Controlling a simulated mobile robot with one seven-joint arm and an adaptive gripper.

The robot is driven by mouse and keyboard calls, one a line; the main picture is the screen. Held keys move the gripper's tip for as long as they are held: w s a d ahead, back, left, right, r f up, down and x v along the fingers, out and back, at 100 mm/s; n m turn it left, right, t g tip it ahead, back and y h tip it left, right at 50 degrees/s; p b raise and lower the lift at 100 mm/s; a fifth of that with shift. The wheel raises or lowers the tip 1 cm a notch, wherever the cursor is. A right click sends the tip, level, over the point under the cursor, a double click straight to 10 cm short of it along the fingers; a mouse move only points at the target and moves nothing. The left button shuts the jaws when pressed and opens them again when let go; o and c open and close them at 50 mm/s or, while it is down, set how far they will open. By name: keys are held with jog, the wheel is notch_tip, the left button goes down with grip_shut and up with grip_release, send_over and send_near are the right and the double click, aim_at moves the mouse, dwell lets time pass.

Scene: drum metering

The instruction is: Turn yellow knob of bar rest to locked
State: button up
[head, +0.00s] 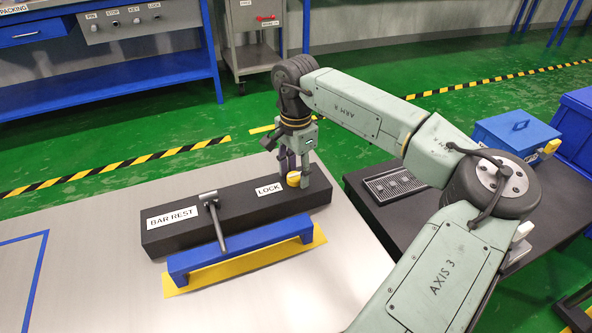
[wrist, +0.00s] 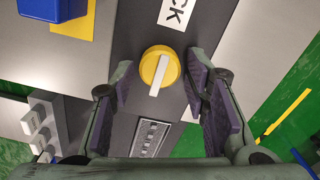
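The black bar rest block (head: 235,218) lies on the grey table, with labels BAR REST and LOCK on its top. The yellow knob (head: 293,179) sits at its right end, beside the LOCK label (head: 268,189). In the wrist view the yellow knob (wrist: 159,68) is round with a white pointer bar, which lies nearly along the picture's vertical, slightly tilted. My gripper (head: 293,180) is over the knob from above, fingers down. In the wrist view my gripper (wrist: 160,90) is open, with its purple pads on both sides of the knob and gaps between.
A dark side table (head: 385,215) with a grate and a blue toolbox (head: 515,133) is at the right.

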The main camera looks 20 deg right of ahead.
aim_at(296, 175)
jog(key=shift+o, duration=0.6)
jog(key=shift+r, duration=0.15)
notch_tip(296, 175, up, 12)
jog(key=shift+s+f, duration=0.1)
jog(key=shift+f, duration=0.1)
